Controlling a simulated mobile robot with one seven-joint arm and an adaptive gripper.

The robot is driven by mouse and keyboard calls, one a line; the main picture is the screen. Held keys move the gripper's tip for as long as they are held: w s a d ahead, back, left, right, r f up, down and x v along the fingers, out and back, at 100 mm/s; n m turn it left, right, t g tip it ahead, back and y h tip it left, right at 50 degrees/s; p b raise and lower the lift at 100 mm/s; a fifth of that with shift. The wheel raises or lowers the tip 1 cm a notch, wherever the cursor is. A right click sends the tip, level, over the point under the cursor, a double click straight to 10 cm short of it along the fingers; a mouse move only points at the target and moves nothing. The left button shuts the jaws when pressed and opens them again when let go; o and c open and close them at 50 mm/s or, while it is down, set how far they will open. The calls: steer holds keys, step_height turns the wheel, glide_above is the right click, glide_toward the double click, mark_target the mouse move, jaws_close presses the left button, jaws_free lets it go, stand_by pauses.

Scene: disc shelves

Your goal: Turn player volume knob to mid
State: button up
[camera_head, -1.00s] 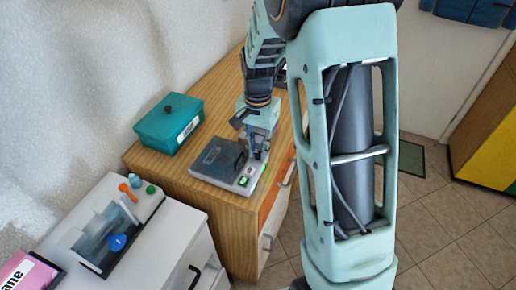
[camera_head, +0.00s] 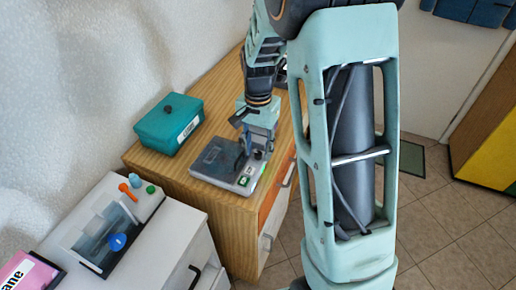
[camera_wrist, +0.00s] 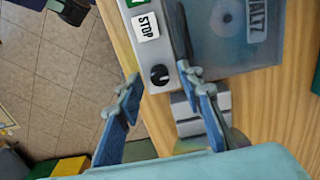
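The player (camera_head: 220,176) is a grey box with a dark see-through lid, on the wooden cabinet top. The wrist view shows its lid (camera_wrist: 222,52) over a disc marked "WALTZ". A black round knob (camera_wrist: 160,75) with a light mark sits on the player's pale strip, beside the STOP label (camera_wrist: 146,27). I take it for the volume knob. My gripper (camera_wrist: 158,80) is open, with the knob between its two blue fingertips in the wrist view; I cannot tell whether they touch it. In the head view my gripper (camera_head: 258,148) is over the player's right end.
A teal lidded box (camera_head: 170,128) stands behind the player to the left. A white cabinet (camera_head: 165,245) at the lower left carries another device with an orange lever (camera_head: 128,191). A pink case (camera_head: 28,272) lies at the corner. Tiled floor is open to the right.

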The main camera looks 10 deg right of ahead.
mark_target(258, 153)
step_height(258, 153, up, 12)
stand_by(0.4)
steer(key=shift+f, duration=0.15)
